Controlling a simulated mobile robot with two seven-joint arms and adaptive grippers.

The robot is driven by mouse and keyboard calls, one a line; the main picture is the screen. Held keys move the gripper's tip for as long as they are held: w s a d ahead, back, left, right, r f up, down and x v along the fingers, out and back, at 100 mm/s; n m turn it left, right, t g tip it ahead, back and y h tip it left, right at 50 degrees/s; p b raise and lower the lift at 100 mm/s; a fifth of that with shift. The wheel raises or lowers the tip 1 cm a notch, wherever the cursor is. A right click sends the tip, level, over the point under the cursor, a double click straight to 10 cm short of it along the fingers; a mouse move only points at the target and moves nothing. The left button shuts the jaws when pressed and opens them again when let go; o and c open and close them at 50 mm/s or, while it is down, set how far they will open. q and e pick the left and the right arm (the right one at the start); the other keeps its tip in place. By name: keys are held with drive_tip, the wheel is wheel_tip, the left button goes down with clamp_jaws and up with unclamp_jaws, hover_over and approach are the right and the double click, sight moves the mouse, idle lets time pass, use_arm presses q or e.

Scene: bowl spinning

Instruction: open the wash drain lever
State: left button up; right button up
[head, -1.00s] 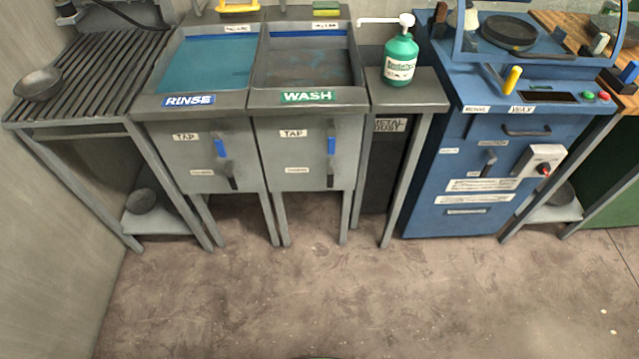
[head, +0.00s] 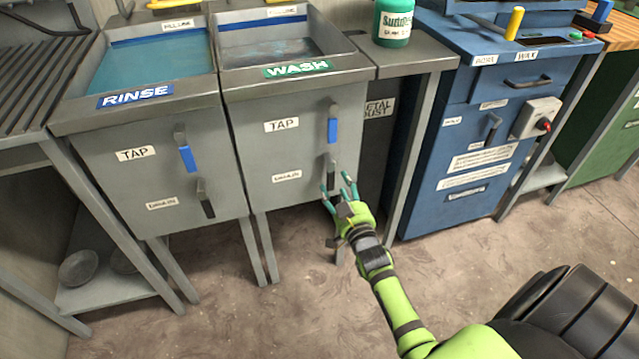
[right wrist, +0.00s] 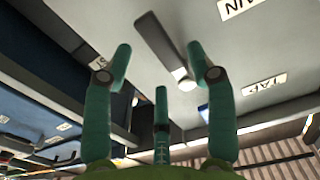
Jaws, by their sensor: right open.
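The wash drain lever (head: 331,172) is a dark handle low on the front of the wash sink (head: 300,125), right of its drain label (head: 287,176). It hangs down. The blue wash tap lever (head: 332,129) is above it. My right gripper (head: 338,188) is open at the lower end of the drain lever, its fingers pointing up toward it. In the right wrist view the dark drain lever (right wrist: 160,45) shows between and beyond the spread fingers (right wrist: 160,72). Nothing is held, and I cannot tell whether a finger touches it. My left gripper is not in view.
The rinse sink (head: 150,165) with its own levers is on the left. A steel side table (head: 420,58) with a green soap bottle (head: 394,22) and a blue wax machine (head: 470,130) stand on the right. The floor in front is clear.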

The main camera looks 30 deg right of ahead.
sight(333, 180)
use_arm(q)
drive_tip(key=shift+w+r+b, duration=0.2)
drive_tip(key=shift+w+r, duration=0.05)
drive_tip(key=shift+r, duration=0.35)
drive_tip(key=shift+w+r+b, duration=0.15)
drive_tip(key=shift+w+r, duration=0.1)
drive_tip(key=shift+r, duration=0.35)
use_arm(e)
drive_tip(key=shift+x, duration=2.1)
drive_tip(key=shift+a+f, duration=0.1)
drive_tip(key=c, duration=1.1)
clamp_jaws()
